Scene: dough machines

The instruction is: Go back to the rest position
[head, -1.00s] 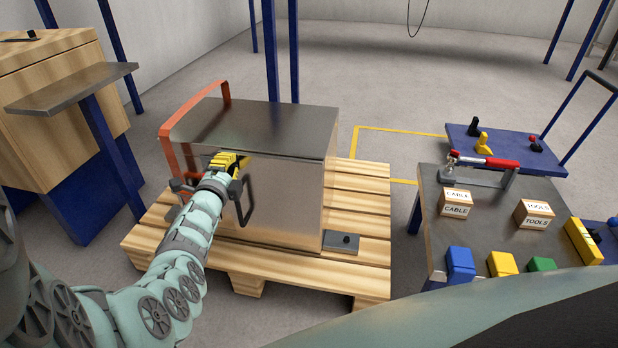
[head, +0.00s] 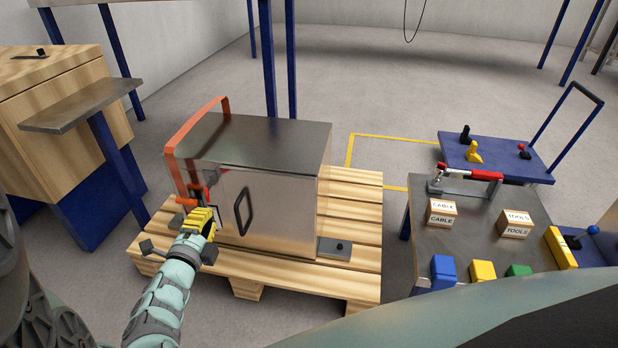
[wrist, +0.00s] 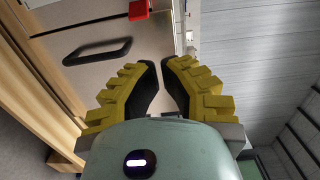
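My gripper (head: 208,212), with yellow ribbed fingers and black inner pads, is in front of the left part of the metal machine (head: 285,190). In the wrist view my gripper (wrist: 161,68) has its fingertips almost together, with only a thin gap and nothing held. The machine's dark door handle (head: 241,211) is to the right of my gripper and apart from it. The handle also shows at the upper left of the wrist view (wrist: 97,51). The machine's front door looks flush with its body.
The machine stands on a wooden pallet (head: 350,240), with an orange bar (head: 195,125) at its left. A metal shelf (head: 80,106) is at the left. A worktable (head: 470,235) with boxes and a blue cart (head: 495,158) are at the right. Floor behind is clear.

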